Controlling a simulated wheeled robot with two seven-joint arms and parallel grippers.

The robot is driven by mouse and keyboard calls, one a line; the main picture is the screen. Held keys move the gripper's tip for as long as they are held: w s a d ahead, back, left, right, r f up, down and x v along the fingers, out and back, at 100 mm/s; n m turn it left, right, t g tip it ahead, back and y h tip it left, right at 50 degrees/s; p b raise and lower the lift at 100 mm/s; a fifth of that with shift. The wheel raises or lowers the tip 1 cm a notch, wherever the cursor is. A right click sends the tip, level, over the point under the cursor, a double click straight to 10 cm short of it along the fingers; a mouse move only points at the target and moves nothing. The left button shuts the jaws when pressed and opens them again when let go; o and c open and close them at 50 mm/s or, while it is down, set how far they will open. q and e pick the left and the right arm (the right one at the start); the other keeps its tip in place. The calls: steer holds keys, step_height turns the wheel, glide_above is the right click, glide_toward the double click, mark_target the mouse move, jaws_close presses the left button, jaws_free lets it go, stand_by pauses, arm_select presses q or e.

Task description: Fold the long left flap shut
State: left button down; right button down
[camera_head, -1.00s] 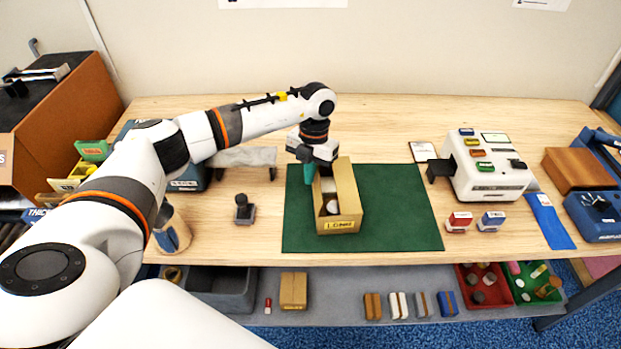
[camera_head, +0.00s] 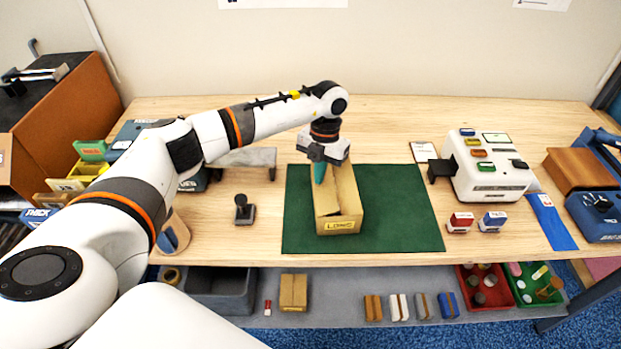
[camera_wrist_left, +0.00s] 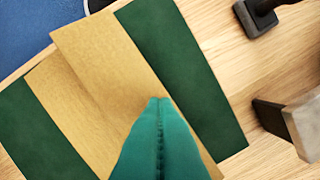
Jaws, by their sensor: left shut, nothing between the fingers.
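The small cardboard carton (camera_head: 340,225) stands on the green mat (camera_head: 405,215), with a "LONG" label on its near end. Its long left flap (camera_head: 326,203) lies folded over the top, and its contents are now hidden. The right flap (camera_head: 348,190) also lies over the opening; I cannot tell how flat each lies. My left gripper (camera_head: 319,180) is shut and empty, its teal fingertips on or just above the left flap. In the left wrist view, the shut teal fingers (camera_wrist_left: 158,105) are over the brown flap (camera_wrist_left: 110,60). My right gripper is not in view.
A white machine (camera_head: 490,170) stands to the right, with red and blue stamps (camera_head: 460,221) before it. A dark hand stamp (camera_head: 244,212) stands left of the mat. The mat's right side is clear. A lower shelf holds bins and small blocks.

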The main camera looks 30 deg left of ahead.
arm_select(q)
steer(key=shift+w+d+f+b, duration=0.3)
steer(key=shift+d+f+b, duration=0.1)
steer(key=shift+d+b, duration=0.1)
steer(key=shift+a+r+p, duration=0.15)
steer(key=shift+r+p, duration=2.3)
steer(key=shift+r, duration=1.2)
